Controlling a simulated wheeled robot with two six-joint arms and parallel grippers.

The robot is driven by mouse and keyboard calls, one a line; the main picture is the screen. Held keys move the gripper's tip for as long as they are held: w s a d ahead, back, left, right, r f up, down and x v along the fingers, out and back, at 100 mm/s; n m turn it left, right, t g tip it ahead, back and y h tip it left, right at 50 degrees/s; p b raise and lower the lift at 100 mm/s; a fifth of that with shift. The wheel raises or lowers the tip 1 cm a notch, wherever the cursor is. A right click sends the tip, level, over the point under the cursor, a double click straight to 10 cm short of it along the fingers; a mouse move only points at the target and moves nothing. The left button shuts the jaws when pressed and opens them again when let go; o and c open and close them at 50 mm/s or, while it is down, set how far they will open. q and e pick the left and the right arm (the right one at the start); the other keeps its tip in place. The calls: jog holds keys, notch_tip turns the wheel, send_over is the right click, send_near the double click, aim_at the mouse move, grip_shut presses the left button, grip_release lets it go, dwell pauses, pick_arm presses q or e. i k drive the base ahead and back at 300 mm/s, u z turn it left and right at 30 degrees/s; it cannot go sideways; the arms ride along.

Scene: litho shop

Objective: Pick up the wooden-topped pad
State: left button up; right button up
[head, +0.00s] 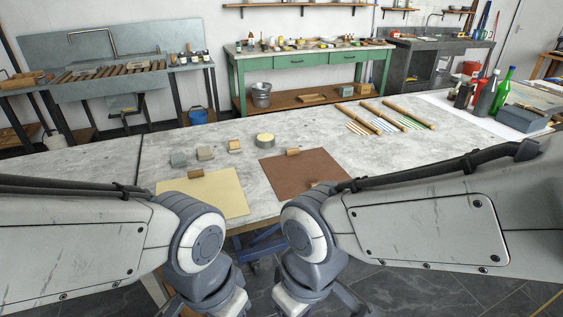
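A round, low pad (265,139) with a pale tan, wood-like top stands on the grey stone-topped table, behind the brown sheet. It looks like the wooden-topped pad, though it is small in this view. It stands upright and nothing touches it. My two arms reach in from the left and right and bend down at the near table edge.
A small wooden block (234,146) and grey pieces (205,153) (178,160) stand left of the pad. A yellow sheet (224,196) and brown sheet (290,179) lie nearer.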

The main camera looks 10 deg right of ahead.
aim_at(235, 147)
jog(key=z, duration=0.5)
jog(key=i, duration=1.55)
jog(key=z, duration=0.05)
